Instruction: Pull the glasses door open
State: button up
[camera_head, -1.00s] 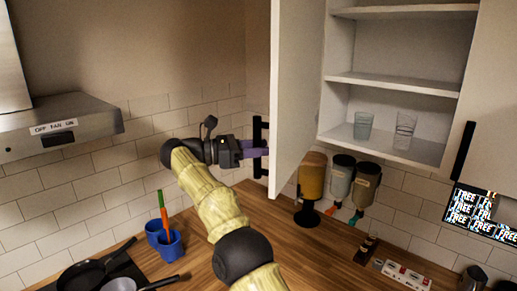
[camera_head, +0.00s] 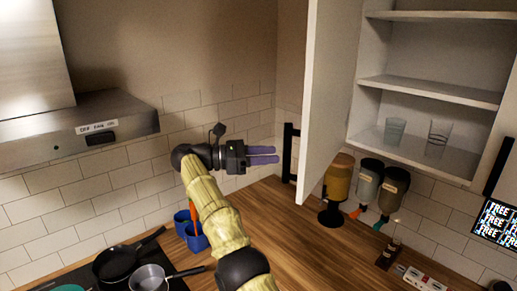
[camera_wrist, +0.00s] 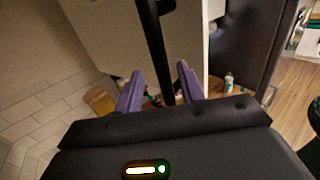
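The glasses door (camera_head: 327,95) is a white cabinet door that stands wide open, swung out to the left. Two clear glasses, one on the left (camera_head: 394,132) and one on the right (camera_head: 438,138), stand on the cabinet's bottom shelf. The door's black bar handle (camera_head: 289,152) is near its lower free edge. My gripper (camera_head: 277,155) is just left of the handle, with its purple fingers apart and empty. In the wrist view the fingers (camera_wrist: 160,88) are spread, and the black handle (camera_wrist: 157,45) shows between and beyond them.
Dispensers (camera_head: 339,178) hang under the cabinet above the wooden counter. Blue cups (camera_head: 196,238) and pans (camera_head: 128,258) are at lower left. A range hood (camera_head: 90,125) is at left. The tiled wall is behind my gripper.

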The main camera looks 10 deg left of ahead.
jog(key=p+v, duration=0.2)
jog(key=shift+p, duration=0.4)
jog(key=shift+d, duration=0.1)
dwell(0.4)
